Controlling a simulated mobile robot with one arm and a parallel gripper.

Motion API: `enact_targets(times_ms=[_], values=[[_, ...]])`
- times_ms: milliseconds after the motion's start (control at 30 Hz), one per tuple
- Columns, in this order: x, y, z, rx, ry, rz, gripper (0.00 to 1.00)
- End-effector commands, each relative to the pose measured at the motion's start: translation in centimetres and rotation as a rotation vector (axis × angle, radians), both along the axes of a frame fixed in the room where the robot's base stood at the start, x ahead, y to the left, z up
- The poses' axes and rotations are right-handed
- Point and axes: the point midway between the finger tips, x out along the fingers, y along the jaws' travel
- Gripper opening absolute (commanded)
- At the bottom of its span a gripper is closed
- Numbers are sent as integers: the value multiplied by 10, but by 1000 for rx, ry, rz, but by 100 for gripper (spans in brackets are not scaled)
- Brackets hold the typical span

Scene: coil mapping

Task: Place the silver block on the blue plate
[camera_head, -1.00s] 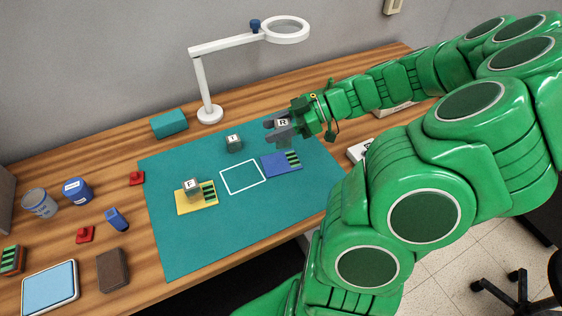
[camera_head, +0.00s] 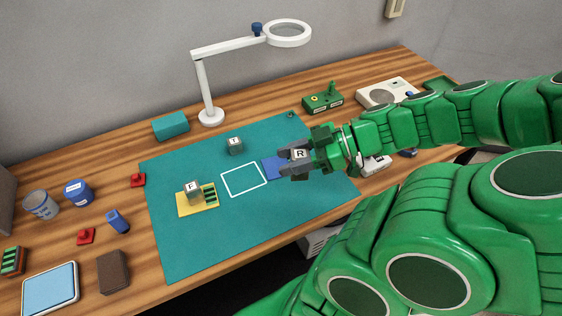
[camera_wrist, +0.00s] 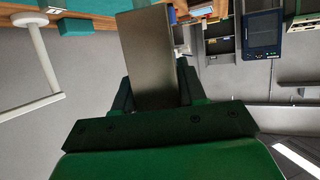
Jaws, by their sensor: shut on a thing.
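My gripper (camera_head: 294,158) is shut on the silver block (camera_head: 300,154), a grey block with a white label "R" on top. The silver block fills the upper middle of the wrist view (camera_wrist: 148,55) between the two fingers. The blue plate (camera_head: 270,168) lies on the teal mat, right of a white square outline. My gripper and the block are in front of its right part and hide it. The gripper appears to be above or just beside the plate; the height gap cannot be told.
The teal mat (camera_head: 215,245) also bears a grey block (camera_head: 235,146) and a yellow plate (camera_head: 188,210) with a block marked "F" (camera_head: 193,193). A white magnifier lamp (camera_head: 203,90) stands behind. A green joystick box (camera_head: 322,103) stands at the back right. The mat's front is clear.

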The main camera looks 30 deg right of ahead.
Motion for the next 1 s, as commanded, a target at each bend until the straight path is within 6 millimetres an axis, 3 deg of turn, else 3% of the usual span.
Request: enact_targets(times_ms=[567,1000], values=[[26,-5,-12,2,2,0,0],[63,-14,-29,-1,0,0,0]])
